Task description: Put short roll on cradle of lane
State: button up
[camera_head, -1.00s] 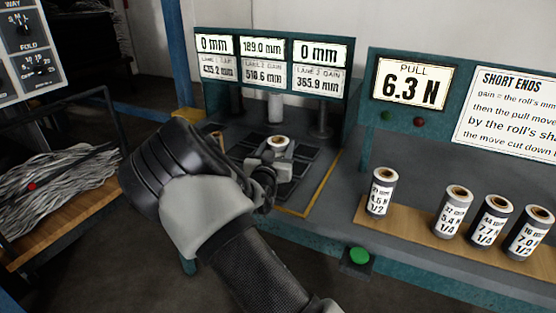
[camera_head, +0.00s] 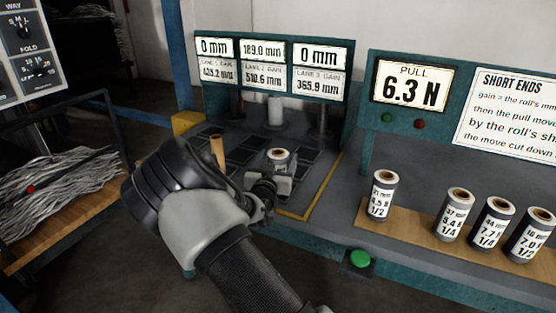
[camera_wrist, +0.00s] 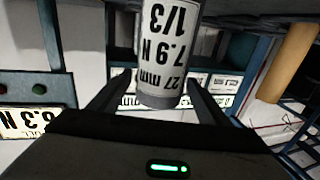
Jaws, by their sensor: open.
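A short grey roll (camera_head: 279,155) with a brown core stands upright over the dark grid of the lane bed, near its middle. In the wrist view the roll (camera_wrist: 170,45) shows a white label reading 27 mm, 7.9 N, 1/3, upside down. My gripper (camera_head: 270,184) is open at the roll's near side. In the wrist view its two fingers (camera_wrist: 160,88) lie either side of the roll's lower part in the picture. The roll's foot is hidden by my gripper in the head view, so I cannot tell which cradle is under it.
Several labelled rolls (camera_head: 453,213) stand on a wooden shelf (camera_head: 410,228) at the right. A bare brown tube (camera_head: 217,151) stands left of the short roll. Lane displays (camera_head: 270,65) rise behind the bed. A green button (camera_head: 360,258) is at the front edge.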

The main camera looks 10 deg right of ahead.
jog(key=shift+r, duration=0.15)
jog(key=shift+s+a, duration=0.1)
jog(key=shift+s, duration=0.05)
jog(key=s+a+m+g+y+p, duration=0.1)
jog(key=s+a+g, duration=0.2)
jog(key=s, duration=0.8)
jog(key=s+a+r+n+g+y, duration=0.1)
jog(key=s+r+g+y, duration=0.25)
jog(key=s+r, duration=0.35)
jog(key=s+a+r+n+g+y, duration=0.2)
jog(key=s+r+y, duration=0.25)
jog(key=s, duration=0.45)
jog(key=s+d+r+n+g+h, duration=0.1)
jog(key=s+d, duration=0.2)
jog(key=s, duration=0.5)
jog(key=s+d+r+n+g+h, duration=0.1)
jog(key=s+d+r, duration=0.1)
jog(key=s, duration=0.7)
jog(key=shift+s+d, duration=0.3)
jog(key=shift+d, duration=0.3)
jog(key=shift+g, duration=0.25)
